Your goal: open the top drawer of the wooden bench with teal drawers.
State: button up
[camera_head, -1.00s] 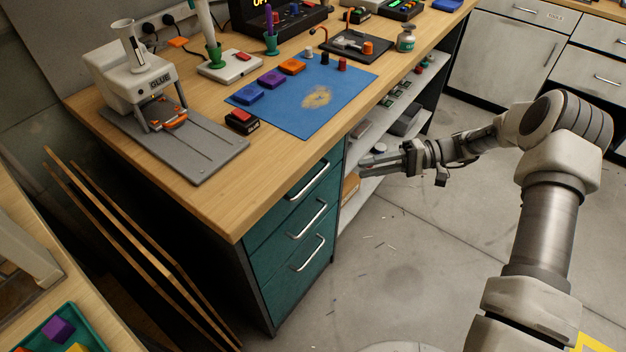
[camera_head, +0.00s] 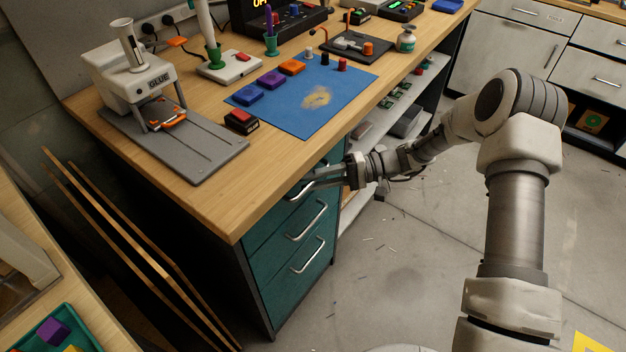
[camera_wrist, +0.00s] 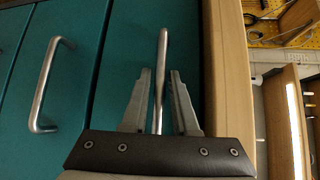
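The wooden bench (camera_head: 215,205) has a stack of teal drawers at its near end. The top drawer (camera_head: 266,224) is shut, its front flush with those below. Its silver bar handle (camera_head: 297,196) is partly hidden by my gripper (camera_head: 322,177) in the head view. In the wrist view, the top drawer (camera_wrist: 128,45) lies beside the wooden top's edge, and its handle (camera_wrist: 163,50) runs between the two fingers of my gripper (camera_wrist: 161,85). The fingers are open, one on each side of the bar, with a gap visible on both sides.
Below are the middle drawer handle (camera_head: 308,221) and the bottom drawer handle (camera_head: 307,256). Open shelves (camera_head: 372,150) are right of the drawers. A glue machine (camera_head: 130,75) and blue mat (camera_head: 310,105) are on the bench top. The floor (camera_head: 385,265) before the drawers is clear except for small scraps.

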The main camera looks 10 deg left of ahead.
jog(key=shift+c, duration=0.2)
grip_shut()
dwell(1.1)
